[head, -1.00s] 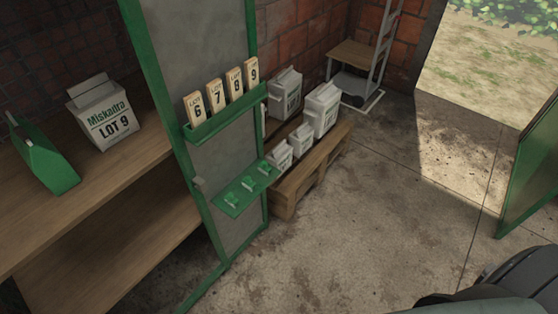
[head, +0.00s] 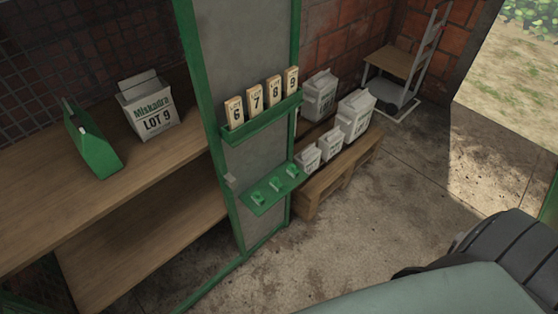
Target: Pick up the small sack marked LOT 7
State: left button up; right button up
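Two small white sacks stand at the front of a wooden pallet: a left one (head: 307,159) and a right one (head: 331,143). Two larger white sacks, a left one (head: 319,96) and a right one (head: 355,116), stand behind them. The print on these sacks is too small to read, so I cannot tell which is LOT 7. A white sack marked Miskadra LOT 9 (head: 150,112) stands on the wooden shelf at left. Neither of my grippers shows in the head view.
A green-framed panel (head: 240,65) stands between shelf and pallet (head: 312,201). Its rack (head: 262,122) holds tags 6 to 9; a lower green ledge (head: 272,190) sticks out. A hand truck (head: 418,68) stands behind. Concrete floor (head: 420,190) is clear.

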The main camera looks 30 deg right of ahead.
aim_at(307, 160)
jog(key=i+l+u, duration=0.15)
jog(key=l+u, duration=0.3)
jog(key=l, duration=0.35)
jog(key=l+u, duration=0.5)
jog(key=l, duration=0.35)
